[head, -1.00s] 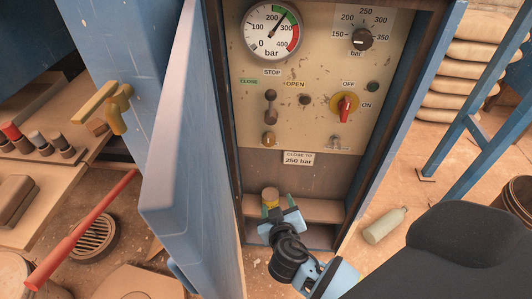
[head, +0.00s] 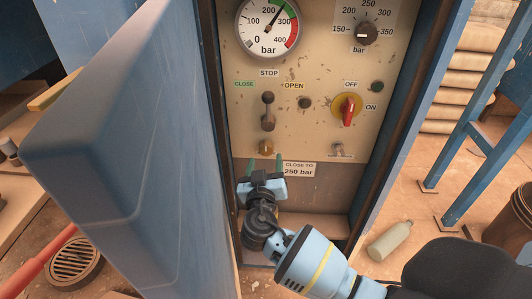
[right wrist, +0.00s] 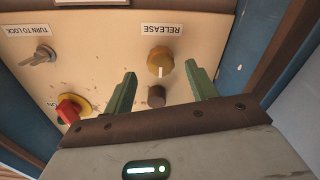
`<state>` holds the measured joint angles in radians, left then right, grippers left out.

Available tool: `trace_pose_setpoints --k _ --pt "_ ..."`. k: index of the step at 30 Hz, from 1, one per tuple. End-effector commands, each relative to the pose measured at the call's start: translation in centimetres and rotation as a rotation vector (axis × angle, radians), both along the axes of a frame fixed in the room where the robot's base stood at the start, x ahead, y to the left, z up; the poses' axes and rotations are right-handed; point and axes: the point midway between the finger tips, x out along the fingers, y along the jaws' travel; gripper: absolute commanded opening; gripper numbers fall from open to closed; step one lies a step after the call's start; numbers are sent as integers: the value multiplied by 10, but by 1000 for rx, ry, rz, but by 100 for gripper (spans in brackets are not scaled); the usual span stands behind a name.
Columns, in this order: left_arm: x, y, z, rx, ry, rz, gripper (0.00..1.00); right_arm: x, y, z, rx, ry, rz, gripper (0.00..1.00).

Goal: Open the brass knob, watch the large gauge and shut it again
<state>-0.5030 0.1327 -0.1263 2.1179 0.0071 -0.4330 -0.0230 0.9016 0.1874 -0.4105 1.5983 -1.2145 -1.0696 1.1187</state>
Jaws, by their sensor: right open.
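The round brass knob (head: 265,147) sits low on the cream panel, below the dark lever. It also shows in the right wrist view (right wrist: 160,62) under the upside-down word RELEASE, with a pale mark on its face. My right gripper (head: 265,166) is open and empty, its green fingers pointing up just below the knob. In the right wrist view the knob lies between and beyond the fingertips, with no visible contact. The large gauge (head: 256,28) is at the panel top; its needle points up and right to the green band. My left gripper is out of view.
The open blue door (head: 130,150) stands large on the left. The lever (head: 268,112) is close above the knob. A red-yellow switch (head: 347,108), small metal latch (head: 342,150) and black dial (head: 366,33) are further right. A "CLOSE TO 250 bar" label (head: 299,169) is beside the gripper.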

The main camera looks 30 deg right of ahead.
Motion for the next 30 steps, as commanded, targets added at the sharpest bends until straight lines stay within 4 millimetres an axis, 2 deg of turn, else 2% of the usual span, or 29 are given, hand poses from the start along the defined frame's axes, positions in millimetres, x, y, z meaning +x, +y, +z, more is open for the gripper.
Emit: trace_pose_setpoints --k 3,9,21,30 --pt "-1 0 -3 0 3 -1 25 16 -12 0 -2 -1 1 57" --pt "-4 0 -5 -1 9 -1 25 34 -26 -1 -1 1 1 57" --pt "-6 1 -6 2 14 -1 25 40 -30 -1 1 1 2 57" --pt "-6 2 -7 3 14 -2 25 40 -30 -1 1 1 1 19"
